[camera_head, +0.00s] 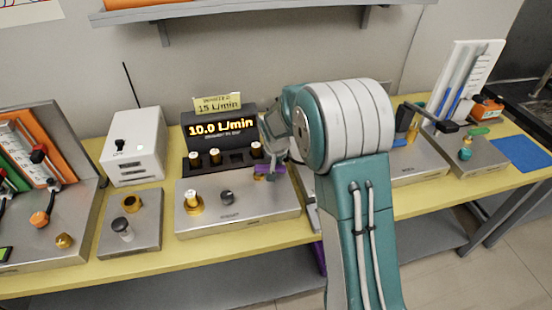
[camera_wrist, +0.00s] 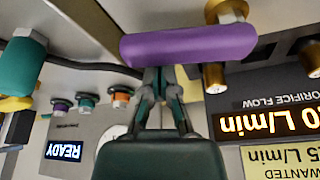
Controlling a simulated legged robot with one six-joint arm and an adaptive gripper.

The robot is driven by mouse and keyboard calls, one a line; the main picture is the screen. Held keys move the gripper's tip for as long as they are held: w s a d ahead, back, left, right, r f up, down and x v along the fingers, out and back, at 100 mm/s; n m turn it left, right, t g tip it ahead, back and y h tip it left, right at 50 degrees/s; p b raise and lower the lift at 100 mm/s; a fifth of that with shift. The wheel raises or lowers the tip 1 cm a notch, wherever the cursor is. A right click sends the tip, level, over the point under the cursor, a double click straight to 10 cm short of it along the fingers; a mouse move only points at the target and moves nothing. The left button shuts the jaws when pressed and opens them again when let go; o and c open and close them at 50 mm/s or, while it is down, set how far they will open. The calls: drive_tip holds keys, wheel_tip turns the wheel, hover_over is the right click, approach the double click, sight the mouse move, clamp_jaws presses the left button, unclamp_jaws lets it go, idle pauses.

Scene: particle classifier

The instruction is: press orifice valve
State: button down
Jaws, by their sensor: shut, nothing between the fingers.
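The black orifice flow panel (camera_head: 219,130) reads 10.0 L/min in the camera_head view, and its yellow sign reads wanted 15 L/min. Brass valves with pale tops (camera_head: 195,160) (camera_head: 214,156) (camera_head: 256,150) stand in a row below the display. A brass valve (camera_wrist: 214,77) also shows in the camera_wrist view, beside a purple bar handle (camera_wrist: 188,44). My gripper (camera_wrist: 162,75) is shut and empty, its tips by the purple handle; contact cannot be told. In the camera_head view my gripper (camera_head: 270,160) is near the rightmost valve, above the purple handle (camera_head: 270,170).
A steel base (camera_head: 235,222) carries a brass-and-white knob and a dark knob. A white box (camera_head: 133,148) and small steel plate (camera_head: 130,240) stand left. In the camera_wrist view, a pale instrument (camera_wrist: 85,125) shows READY. My arm hides the bench's middle right.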

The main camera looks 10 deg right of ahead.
drive_tip(key=s+m, duration=0.1)
drive_tip(key=s+m+h, duration=0.1)
drive_tip(key=m, duration=0.1)
drive_tip(key=shift+a+m+g, duration=0.2)
drive_tip(key=shift+m+g, duration=0.1)
drive_tip(key=s+m, duration=0.1)
drive_tip(key=m+g+h, duration=0.1)
drive_tip(key=m, duration=0.1)
drive_tip(key=shift+s+a+m, duration=0.3)
drive_tip(key=shift+s+a, duration=0.1)
drive_tip(key=m, duration=0.1)
drive_tip(key=s+a+m+g, duration=0.1)
drive_tip(key=m, duration=0.1)
drive_tip(key=shift+s+a+m, duration=0.15)
drive_tip(key=shift+s+m, duration=0.05)
drive_tip(key=shift+m, duration=0.1)
drive_tip(key=shift+s+a+m+g+h, duration=0.15)
drive_tip(key=shift+a+m, duration=0.1)
drive_tip(key=shift+m, duration=0.3)
drive_tip(key=shift+s+a+m+g+h, duration=0.15)
drive_tip(key=shift+a+m, duration=0.1)
drive_tip(key=shift+m, duration=0.3)
drive_tip(key=shift+s+a, duration=0.1)
drive_tip(key=shift+a, duration=0.3)
